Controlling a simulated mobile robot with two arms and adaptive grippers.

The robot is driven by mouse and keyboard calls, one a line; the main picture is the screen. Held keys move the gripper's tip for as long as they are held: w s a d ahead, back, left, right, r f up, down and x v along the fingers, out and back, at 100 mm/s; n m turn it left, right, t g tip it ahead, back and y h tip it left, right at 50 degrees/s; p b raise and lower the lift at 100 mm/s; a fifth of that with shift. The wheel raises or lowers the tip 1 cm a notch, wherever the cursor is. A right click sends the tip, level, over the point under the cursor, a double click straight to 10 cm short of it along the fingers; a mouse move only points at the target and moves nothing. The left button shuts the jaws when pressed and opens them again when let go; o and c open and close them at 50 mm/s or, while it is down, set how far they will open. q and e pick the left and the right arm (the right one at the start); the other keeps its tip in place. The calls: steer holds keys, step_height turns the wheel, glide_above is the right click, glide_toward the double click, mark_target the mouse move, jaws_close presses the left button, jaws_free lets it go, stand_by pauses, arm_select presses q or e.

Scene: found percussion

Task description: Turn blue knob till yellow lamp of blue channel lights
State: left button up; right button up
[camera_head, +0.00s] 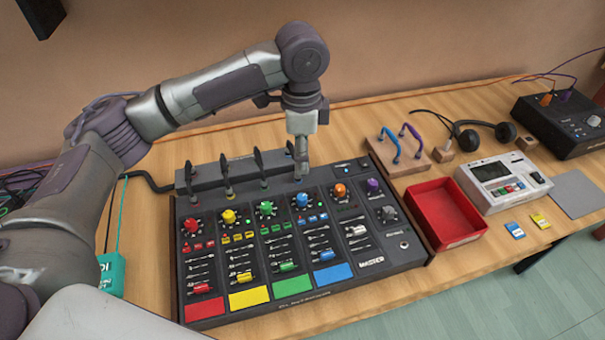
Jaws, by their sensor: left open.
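The black mixing console (375,268) stands on the wooden table. Its blue channel has a blue knob (302,200) near the top, small blue buttons (313,219) below it, a blue fader cap (326,255) and a blue pad (332,275) at the front. My left gripper (301,174) points down just above and behind the blue knob. It is open and holds nothing; I cannot tell whether it touches the knob. The blue channel's lamps are too small to tell whether the yellow one is lit. My right gripper is out of view.
Black upright levers (259,162) line the console's back, left of my gripper. Red, yellow and green knobs sit to the left, an orange knob (340,190) to the right. A red tray (462,238) and a white device (503,182) stand further right.

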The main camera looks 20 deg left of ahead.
arm_select(q)
glide_above(302, 197)
step_height(302, 197, down, 7)
steer(key=shift+s+r, duration=0.1)
steer(key=shift+s, duration=0.05)
step_height(302, 197, down, 6)
steer(key=shift+f+p, duration=0.1)
steer(key=shift+p, duration=0.25)
steer(key=shift+f, duration=0.3)
steer(key=shift+w, duration=0.2)
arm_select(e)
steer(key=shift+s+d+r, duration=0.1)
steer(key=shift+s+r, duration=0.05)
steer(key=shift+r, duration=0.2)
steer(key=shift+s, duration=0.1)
arm_select(q)
steer(key=shift+c, duration=0.8)
jaws_close()
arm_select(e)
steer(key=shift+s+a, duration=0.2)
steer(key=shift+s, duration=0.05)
